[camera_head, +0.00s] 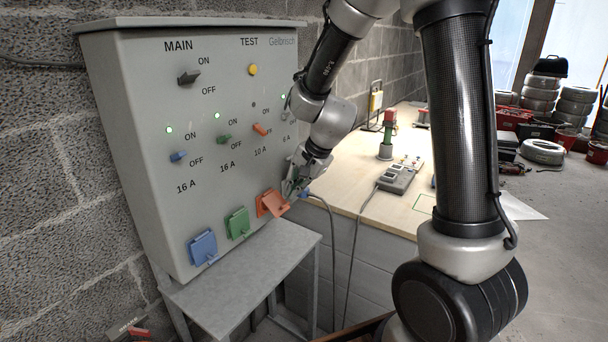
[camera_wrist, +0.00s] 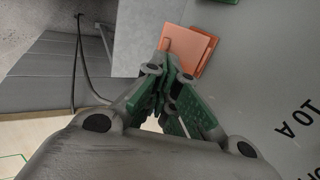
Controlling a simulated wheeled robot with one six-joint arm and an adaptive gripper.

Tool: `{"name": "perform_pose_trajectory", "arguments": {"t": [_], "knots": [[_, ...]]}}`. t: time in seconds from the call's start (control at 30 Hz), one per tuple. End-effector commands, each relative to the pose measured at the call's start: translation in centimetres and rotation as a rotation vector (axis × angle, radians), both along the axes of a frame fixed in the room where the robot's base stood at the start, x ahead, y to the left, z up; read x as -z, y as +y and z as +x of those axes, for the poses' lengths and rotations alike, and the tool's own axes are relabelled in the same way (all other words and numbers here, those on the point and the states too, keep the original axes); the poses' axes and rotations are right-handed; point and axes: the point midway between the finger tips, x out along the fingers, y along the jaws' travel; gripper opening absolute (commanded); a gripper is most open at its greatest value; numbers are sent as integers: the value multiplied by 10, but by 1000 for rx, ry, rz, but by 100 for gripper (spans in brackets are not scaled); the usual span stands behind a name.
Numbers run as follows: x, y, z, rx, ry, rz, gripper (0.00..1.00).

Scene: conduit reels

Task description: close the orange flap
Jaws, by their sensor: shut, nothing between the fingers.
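The orange flap (camera_head: 275,203) is on the lower front of the grey panel (camera_head: 131,120), right of the green flap (camera_head: 237,223) and the blue flap (camera_head: 203,247). It stands out from the panel at an angle, so it looks partly open. In the wrist view the orange flap (camera_wrist: 184,50) lies just beyond my fingertips. My gripper (camera_head: 290,190) is shut and empty, close to the flap's upper right side. In the wrist view my gripper (camera_wrist: 168,75) overlaps the flap's near edge; I cannot tell whether they touch.
A grey shelf (camera_head: 240,264) stands below the flaps. Right of the panel, a wooden workbench (camera_head: 345,190) carries a grey power strip (camera_head: 400,177) and a red-green signal post (camera_head: 387,135). Switches, including an orange one (camera_head: 260,129), sit above the flaps. A cable hangs by the bench.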

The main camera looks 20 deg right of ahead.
Motion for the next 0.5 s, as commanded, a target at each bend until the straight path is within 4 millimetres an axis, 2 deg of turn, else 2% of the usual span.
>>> {"name": "perform_pose_trajectory", "arguments": {"t": [0.2,0.5], "knots": [[23,7,9,0,0,0,0],[28,8,12,-1,-1,0,0]]}}
